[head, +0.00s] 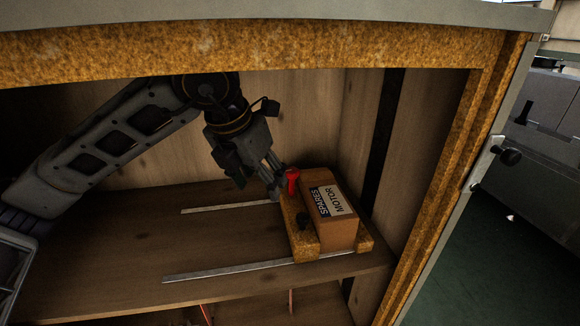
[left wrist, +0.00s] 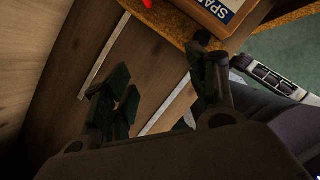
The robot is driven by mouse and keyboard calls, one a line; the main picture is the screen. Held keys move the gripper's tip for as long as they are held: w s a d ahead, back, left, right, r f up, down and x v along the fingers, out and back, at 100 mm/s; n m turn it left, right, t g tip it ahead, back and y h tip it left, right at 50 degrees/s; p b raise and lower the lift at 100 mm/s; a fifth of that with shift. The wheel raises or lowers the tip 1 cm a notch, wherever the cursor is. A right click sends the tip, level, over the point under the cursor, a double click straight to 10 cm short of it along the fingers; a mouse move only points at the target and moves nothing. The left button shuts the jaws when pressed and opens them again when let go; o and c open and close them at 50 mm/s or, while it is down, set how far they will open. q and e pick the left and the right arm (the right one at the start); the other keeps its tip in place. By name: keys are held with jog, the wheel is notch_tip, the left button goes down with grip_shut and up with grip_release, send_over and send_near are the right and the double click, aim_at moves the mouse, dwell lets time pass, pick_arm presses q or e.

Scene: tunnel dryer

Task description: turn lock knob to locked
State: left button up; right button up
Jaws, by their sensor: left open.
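A red knob or handle (head: 292,178) stands upright at the back corner of a tan wooden carriage (head: 302,245). A small black knob (head: 303,220) sits on the same carriage, nearer the front. I cannot tell which is the lock knob or how it is set. My left gripper (head: 258,182) is open, just left of the red knob, with no clear contact. In the left wrist view its fingers (left wrist: 163,78) are spread and empty over the shelf. The red part (left wrist: 173,3) shows there only at the top edge. My right gripper is not in view.
A brown box (head: 328,208) labelled SPARES MOTOR rests on the carriage. Two metal rails (head: 220,272) run along the wooden shelf (head: 130,235). The cabinet's rough upper edge (head: 250,43) hangs above my arm, and its side frame stands right. The shelf's left part is clear.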

pick_arm(q)
send_near(291, 170)
notch_tip(291, 170, down, 3)
jog(key=s, duration=0.2)
jog(key=w+f, duration=0.1)
jog(key=w, duration=0.1)
jog(key=w+d+f, duration=0.1)
jog(key=w+f, duration=0.1)
jog(key=shift+w+d+f, duration=0.1)
jog(key=shift+f, duration=0.15)
jog(key=shift+w+f, duration=0.1)
jog(key=shift+f, duration=0.25)
jog(key=shift+w+d+f, duration=0.15)
jog(key=shift+f, duration=0.15)
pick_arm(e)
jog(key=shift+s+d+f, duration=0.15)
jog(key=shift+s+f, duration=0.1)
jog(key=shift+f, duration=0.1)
pick_arm(q)
jog(key=shift+c, duration=0.5)
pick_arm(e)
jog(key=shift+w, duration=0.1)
pick_arm(q)
jog(key=c, duration=0.9)
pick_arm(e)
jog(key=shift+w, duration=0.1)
